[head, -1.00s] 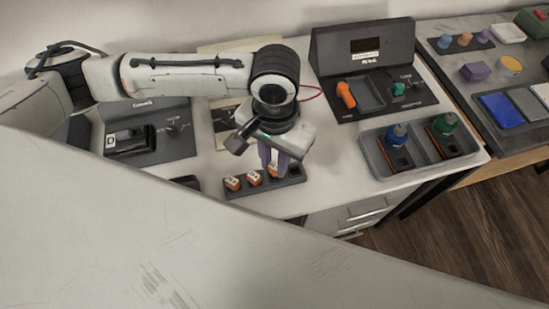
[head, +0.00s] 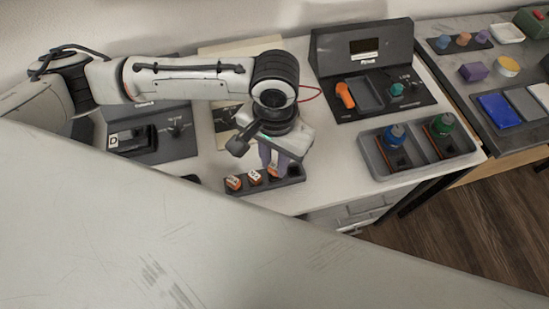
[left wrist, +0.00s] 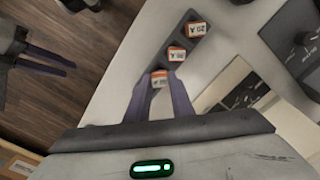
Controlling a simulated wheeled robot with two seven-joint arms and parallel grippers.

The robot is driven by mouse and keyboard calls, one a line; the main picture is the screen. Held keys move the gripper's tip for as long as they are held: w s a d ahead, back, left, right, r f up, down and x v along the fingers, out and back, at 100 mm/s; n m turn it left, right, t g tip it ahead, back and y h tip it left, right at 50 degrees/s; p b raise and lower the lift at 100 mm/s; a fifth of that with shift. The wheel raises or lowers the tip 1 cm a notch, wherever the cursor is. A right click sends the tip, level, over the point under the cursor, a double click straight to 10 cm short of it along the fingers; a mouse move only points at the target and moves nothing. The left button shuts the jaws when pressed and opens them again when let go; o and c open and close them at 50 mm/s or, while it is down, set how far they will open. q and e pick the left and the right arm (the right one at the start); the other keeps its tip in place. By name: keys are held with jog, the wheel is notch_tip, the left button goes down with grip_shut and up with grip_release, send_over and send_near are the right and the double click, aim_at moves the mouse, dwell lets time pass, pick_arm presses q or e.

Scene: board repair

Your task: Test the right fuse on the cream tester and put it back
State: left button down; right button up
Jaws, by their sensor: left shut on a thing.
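The dark fuse rack (head: 236,190) stands near the front edge of the light bench. Two orange-and-white fuses, the left fuse (head: 234,183) and the middle fuse (head: 255,178), sit in it. My left gripper (head: 273,166) points down over the rack, shut on the right fuse (left wrist: 160,79), which is at the rack and partly hidden by the fingers. Whether it is seated or slightly raised I cannot tell. A dark slot shows to its right. Two dark grey tester panels, the left tester (head: 178,147) and the back tester (head: 340,50), show; neither looks clearly cream. My right gripper (left wrist: 68,70) hangs apart over the floor, open and empty.
A grey two-part tray (head: 375,165) holds a blue-topped and a green-topped item at the bench's right. An orange tool (head: 345,95) lies on the back tester. My pale body part hides the lower foreground. Bare bench lies between rack and tray.

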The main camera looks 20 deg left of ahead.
pick_arm(q)
jog(key=shift+f+p, duration=0.35)
jog(key=shift+f, duration=0.05)
dwell(0.4)
jog(key=shift+f+p, duration=0.1)
jog(key=shift+p, duration=0.45)
dwell(0.3)
jog(key=shift+f, duration=0.5)
dwell(0.9)
jog(key=c, duration=1.2)
grip_release()
jog(key=shift+r, duration=0.3)
jog(key=shift+r, duration=1.1)
jog(key=shift+r, duration=0.15)
